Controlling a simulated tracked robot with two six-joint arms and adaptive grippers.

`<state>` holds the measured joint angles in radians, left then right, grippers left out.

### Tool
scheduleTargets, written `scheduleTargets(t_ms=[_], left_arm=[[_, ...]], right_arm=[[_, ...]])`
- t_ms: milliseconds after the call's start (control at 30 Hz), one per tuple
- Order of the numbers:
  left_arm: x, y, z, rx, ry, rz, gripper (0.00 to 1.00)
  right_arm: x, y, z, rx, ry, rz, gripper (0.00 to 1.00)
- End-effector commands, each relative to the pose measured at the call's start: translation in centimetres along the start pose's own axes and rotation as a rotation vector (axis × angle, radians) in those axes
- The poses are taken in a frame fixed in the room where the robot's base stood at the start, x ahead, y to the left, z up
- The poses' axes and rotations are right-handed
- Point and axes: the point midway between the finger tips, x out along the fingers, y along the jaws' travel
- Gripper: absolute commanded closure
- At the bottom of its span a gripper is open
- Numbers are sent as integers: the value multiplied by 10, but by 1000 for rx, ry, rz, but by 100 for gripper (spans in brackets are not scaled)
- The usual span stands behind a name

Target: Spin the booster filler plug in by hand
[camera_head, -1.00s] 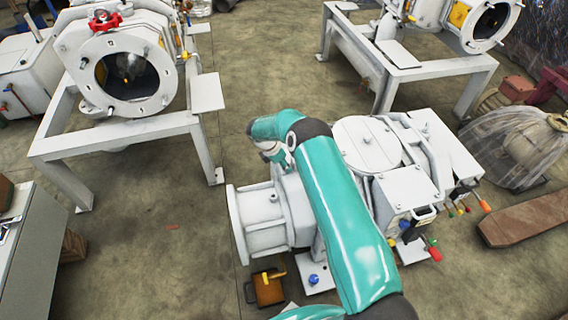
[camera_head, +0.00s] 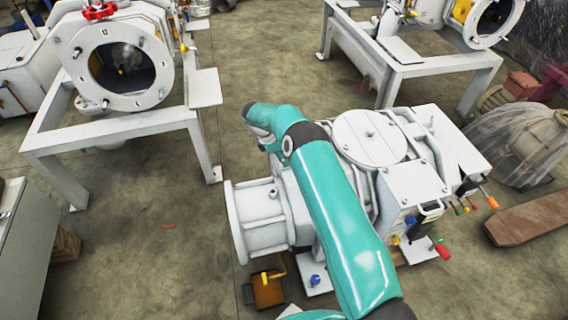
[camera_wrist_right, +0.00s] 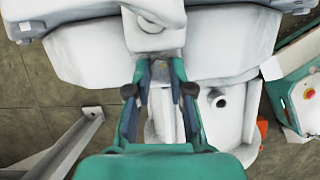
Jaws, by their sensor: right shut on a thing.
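In the right wrist view, my right gripper (camera_wrist_right: 160,82) has its two dark-tipped fingers close in on a small part at the white pump body. In the head view, the booster (camera_head: 262,215) is the white flanged unit on the pump's left end. My teal right arm reaches over it and hides the fingertips and the plug. How deep the plug sits cannot be seen. My left gripper is not in view.
A white pump housing with a round cover (camera_head: 370,138) stands right of the arm. An orange-brown container (camera_head: 268,290) stands on the floor by the flange. White framed machines (camera_head: 125,65) stand behind.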

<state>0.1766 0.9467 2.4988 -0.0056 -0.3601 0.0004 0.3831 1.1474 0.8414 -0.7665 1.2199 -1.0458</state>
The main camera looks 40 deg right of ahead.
Motion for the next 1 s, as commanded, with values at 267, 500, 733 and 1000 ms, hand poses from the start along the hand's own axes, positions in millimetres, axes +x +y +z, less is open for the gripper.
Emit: scheduleTargets(t_ms=[267, 500, 733, 1000], left_arm=[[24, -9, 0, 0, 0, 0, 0], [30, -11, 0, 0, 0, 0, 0], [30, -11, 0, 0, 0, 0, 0], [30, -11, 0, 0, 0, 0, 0]], right_arm=[[2, 3, -2, 149, 1, -57, 100], [0, 3, 0, 206, 0, -82, 100], [-2, 3, 0, 213, 1, -84, 100], [-1, 3, 0, 212, 1, -84, 62]])
